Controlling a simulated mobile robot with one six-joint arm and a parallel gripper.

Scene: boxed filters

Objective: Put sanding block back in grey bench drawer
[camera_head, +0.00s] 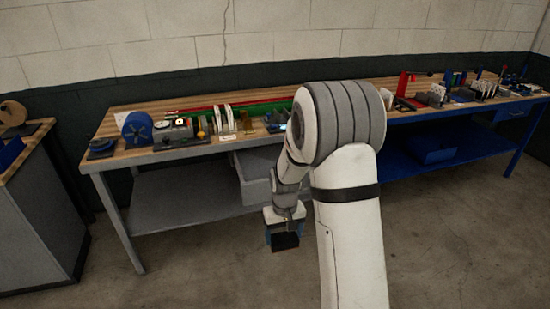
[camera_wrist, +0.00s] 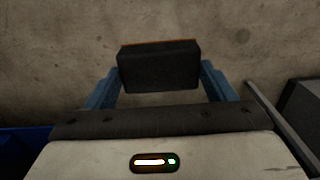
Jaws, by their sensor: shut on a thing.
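The sanding block, dark with a thin brown edge along its top, sits between the blue fingers of my gripper (camera_wrist: 160,78) in the wrist view (camera_wrist: 158,68). The gripper is shut on it, with a finger at each side. In the head view my gripper (camera_head: 283,232) holds the dark block (camera_head: 286,241) in the air over the floor, in front of the grey bench (camera_head: 185,205). A light grey box-like part (camera_head: 255,190) shows below the bench top, partly hidden by my arm. I cannot tell whether it is the open drawer or a bin.
The grey bench top carries a blue reel (camera_head: 137,128) and several tools and parts. A blue bench (camera_head: 460,154) stands to the right, with a blue bin (camera_head: 432,152) on its shelf. A grey cabinet (camera_head: 40,225) is at far left. The concrete floor in front is clear.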

